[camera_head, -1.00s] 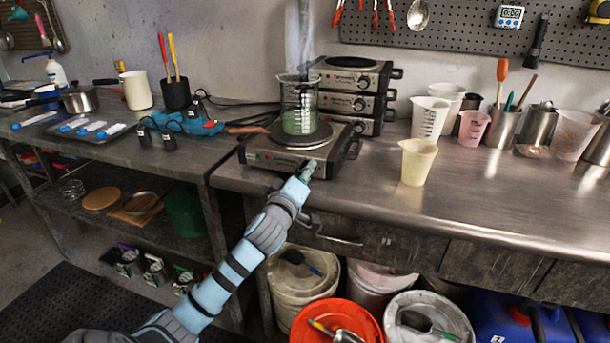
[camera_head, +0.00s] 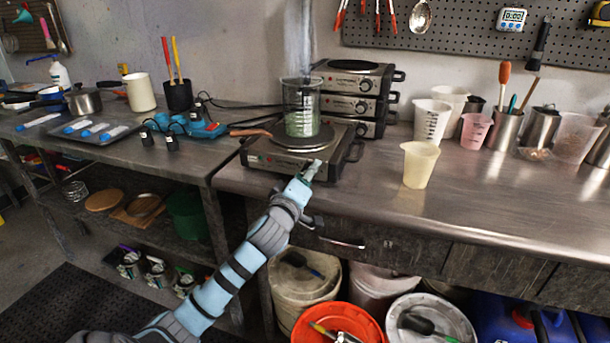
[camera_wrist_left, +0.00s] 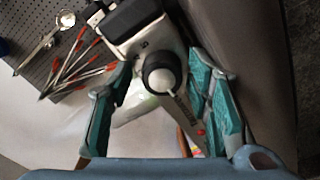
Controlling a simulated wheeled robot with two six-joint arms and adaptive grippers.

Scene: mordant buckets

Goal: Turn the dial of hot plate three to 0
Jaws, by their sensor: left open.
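A hot plate (camera_head: 268,158) with a silver front and a dark round top stands at the front edge of the steel bench. A glass beaker (camera_head: 301,122) with green liquid stands on it. My left gripper (camera_head: 313,168) is at the right part of its front, hiding the dial there in the head view. In the left wrist view the black dial (camera_wrist_left: 161,73) sits between the open teal fingers of that gripper (camera_wrist_left: 157,92), with a gap visible on either side. The dial's setting is not readable. My right gripper is not in view.
More hot plates (camera_head: 350,103) are stacked behind, against the wall. A cream cup (camera_head: 418,166) stands to the right, with clear bench around it. Jugs and metal cups fill the back right. Buckets (camera_head: 337,322) stand below the bench.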

